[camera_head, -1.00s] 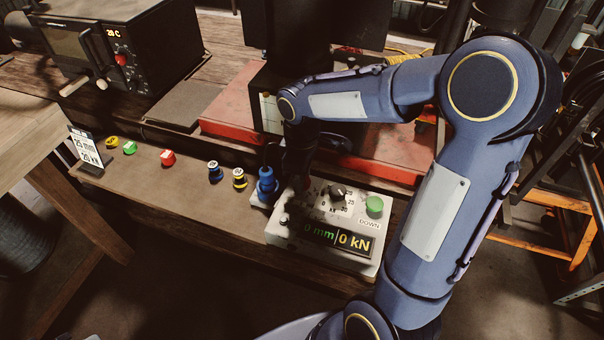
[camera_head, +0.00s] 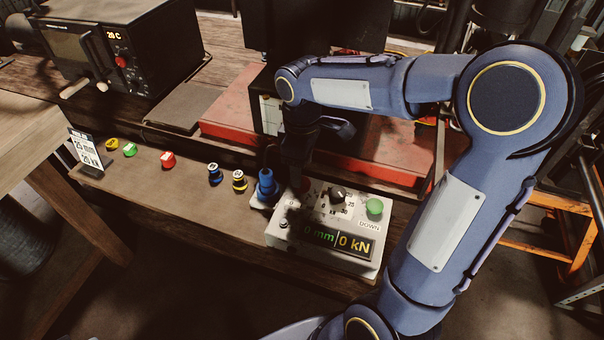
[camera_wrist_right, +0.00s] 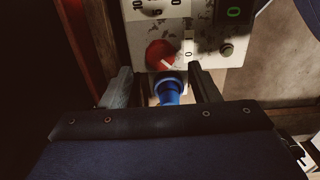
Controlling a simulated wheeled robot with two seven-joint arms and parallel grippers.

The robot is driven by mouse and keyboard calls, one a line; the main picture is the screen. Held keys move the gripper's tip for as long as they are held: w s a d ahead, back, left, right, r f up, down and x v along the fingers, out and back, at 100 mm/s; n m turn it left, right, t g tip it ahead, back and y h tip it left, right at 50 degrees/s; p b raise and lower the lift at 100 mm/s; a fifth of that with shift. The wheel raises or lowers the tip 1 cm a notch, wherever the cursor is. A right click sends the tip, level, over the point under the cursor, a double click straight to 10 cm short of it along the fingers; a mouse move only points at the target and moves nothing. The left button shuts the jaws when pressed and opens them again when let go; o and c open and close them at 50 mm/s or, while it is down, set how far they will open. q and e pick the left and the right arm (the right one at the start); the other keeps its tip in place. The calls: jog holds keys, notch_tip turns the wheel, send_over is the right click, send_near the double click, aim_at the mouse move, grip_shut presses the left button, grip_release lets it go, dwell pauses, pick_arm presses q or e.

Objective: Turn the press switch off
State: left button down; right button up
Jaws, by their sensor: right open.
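The press control box (camera_head: 379,265) is pale, with a black dial (camera_head: 337,194), a green DOWN button (camera_head: 374,206) and a display reading 0 mm and 0 kN. In the right wrist view, a round red switch knob (camera_wrist_right: 158,50) with a pale mark sits on the box face, beside a small 0 label. My right gripper (camera_wrist_right: 160,72) is open, its fingers spread to either side of the knob's near edge; contact cannot be told. In the head view the dark right gripper (camera_head: 295,192) is over the box's left end and hides most of the knob. My left gripper is out of view.
A blue plug-like connector (camera_head: 267,188) stands just left of the box and shows between the fingers in the wrist view (camera_wrist_right: 169,92). Yellow and blue-topped fittings (camera_head: 239,180) stand further left. The red press base (camera_head: 235,122) lies behind. A small grey button (camera_wrist_right: 226,49) is near the knob.

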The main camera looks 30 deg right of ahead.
aim_at(304, 184)
notch_tip(304, 184, up, 4)
jog(key=shift+f, duration=0.25)
dwell(0.4)
jog(key=shift+s+r, duration=0.15)
jog(key=shift+s, duration=0.25)
jog(key=s+a+m+t+y, duration=0.1)
jog(key=s+m, duration=0.3)
jog(key=s, duration=0.4)
jog(key=s+a+f+m+t+y, duration=0.1)
jog(key=s+a+m+t+y, duration=0.1)
jog(key=s, duration=0.5)
jog(key=a+m+t, duration=0.1)
jog(key=m+t, duration=0.1)
jog(key=m, duration=0.1)
jog(key=shift+s+y, duration=0.3)
jog(key=shift+s, duration=0.1)
jog(key=shift+s+a+f+m+t, duration=0.2)
jog(key=shift+s+f+m+t, duration=0.1)
jog(key=shift+m, duration=0.2)
jog(key=shift+c, duration=0.2)
